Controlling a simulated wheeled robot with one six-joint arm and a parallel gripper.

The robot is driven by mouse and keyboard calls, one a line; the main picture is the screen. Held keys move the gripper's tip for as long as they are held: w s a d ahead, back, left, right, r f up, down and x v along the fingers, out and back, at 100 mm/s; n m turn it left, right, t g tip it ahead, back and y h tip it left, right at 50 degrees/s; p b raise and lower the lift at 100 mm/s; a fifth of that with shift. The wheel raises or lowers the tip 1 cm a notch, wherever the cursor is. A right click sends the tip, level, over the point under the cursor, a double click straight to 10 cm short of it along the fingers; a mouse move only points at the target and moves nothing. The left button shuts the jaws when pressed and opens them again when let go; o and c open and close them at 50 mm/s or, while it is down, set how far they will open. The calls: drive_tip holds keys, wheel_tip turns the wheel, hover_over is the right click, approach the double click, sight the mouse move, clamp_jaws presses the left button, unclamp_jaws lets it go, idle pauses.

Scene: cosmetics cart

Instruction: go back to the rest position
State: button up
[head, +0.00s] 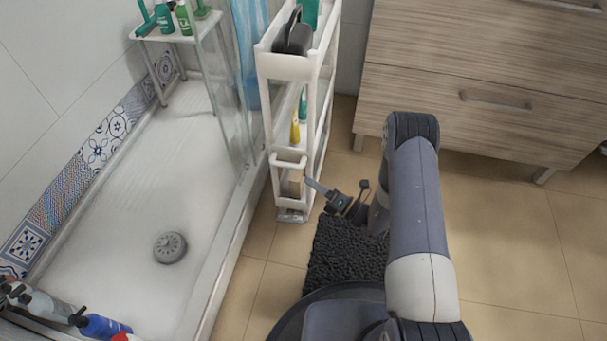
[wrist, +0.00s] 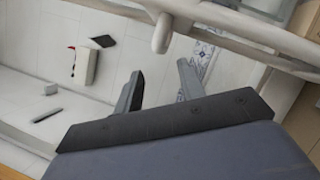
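My gripper (head: 325,194) is low beside the front end of the white slim cart (head: 287,68), near its lower shelf. In the wrist view, the two fingers of my gripper (wrist: 160,84) stand apart with nothing between them. A pale rail of what looks like the cart (wrist: 230,22) crosses just beyond the fingertips; I cannot tell if they touch it. A black item (head: 293,38) is on the cart's top, a yellow bottle (head: 295,130) on its middle shelf and a small beige item (head: 296,180) lower down.
A wooden drawer cabinet (head: 480,90) stands behind my arm. The shower tray (head: 140,215) and glass panel lie left of the cart. A dark mat (head: 340,255) lies below my gripper. Floor at the right (head: 520,230) is clear.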

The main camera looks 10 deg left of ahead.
sight(284, 163)
drive_tip(key=shift+s+d, duration=0.1)
drive_tip(key=shift+d, duration=0.05)
drive_tip(key=b+x, duration=0.2)
drive_tip(key=x, duration=0.8)
drive_tip(key=shift+a+b, duration=0.2)
drive_tip(key=shift+b, duration=0.1)
drive_tip(key=shift+w+a, duration=0.15)
drive_tip(key=shift+w, duration=0.3)
